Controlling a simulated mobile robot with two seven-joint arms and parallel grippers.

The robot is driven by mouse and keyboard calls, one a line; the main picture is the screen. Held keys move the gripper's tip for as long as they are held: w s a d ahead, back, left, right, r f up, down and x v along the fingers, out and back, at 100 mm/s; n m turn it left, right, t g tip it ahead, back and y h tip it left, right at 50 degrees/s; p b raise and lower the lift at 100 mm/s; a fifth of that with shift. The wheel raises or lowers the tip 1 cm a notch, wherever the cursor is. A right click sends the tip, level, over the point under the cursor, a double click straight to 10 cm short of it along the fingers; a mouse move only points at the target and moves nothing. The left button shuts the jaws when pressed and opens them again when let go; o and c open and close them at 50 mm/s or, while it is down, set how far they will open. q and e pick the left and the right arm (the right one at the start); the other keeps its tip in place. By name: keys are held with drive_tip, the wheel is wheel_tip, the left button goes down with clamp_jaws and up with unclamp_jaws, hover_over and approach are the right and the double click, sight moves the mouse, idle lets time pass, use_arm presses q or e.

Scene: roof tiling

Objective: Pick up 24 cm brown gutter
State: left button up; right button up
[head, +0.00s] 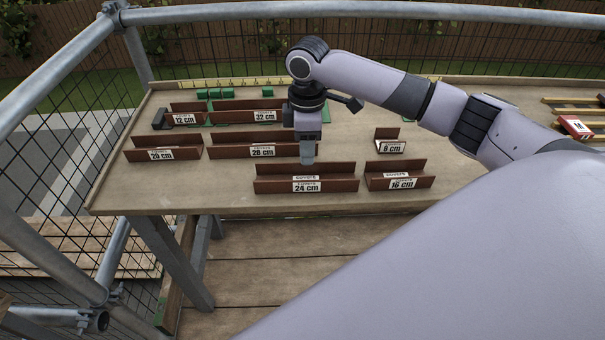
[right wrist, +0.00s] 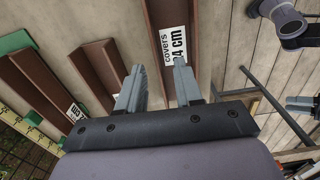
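The 24 cm brown gutter (head: 335,185), an open channel with a white "24 cm" label, lies at the front edge of the table. My right gripper (head: 307,158) points down just above and behind its middle, apart from it as far as I can tell. In the right wrist view, the gripper's two grey fingers (right wrist: 158,78) are spread with nothing held between them. The 24 cm gutter (right wrist: 158,18) shows beyond the fingertips, its label partly covered by one finger.
The 28 cm gutter (head: 228,152) lies close behind, and the 16 cm gutter (head: 375,184) close to the right. The 8 cm (head: 386,133), 20 cm (head: 137,155) and 32 cm (head: 230,117) gutters lie around on the wooden table (head: 215,185). Metal railings surround the platform.

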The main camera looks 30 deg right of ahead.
sight(306, 177)
drive_tip(key=f, duration=0.5)
drive_tip(key=shift+w+d+f, duration=0.1)
drive_tip(key=shift+w+f, duration=0.1)
clamp_jaws()
drive_tip(key=shift+r, duration=0.15)
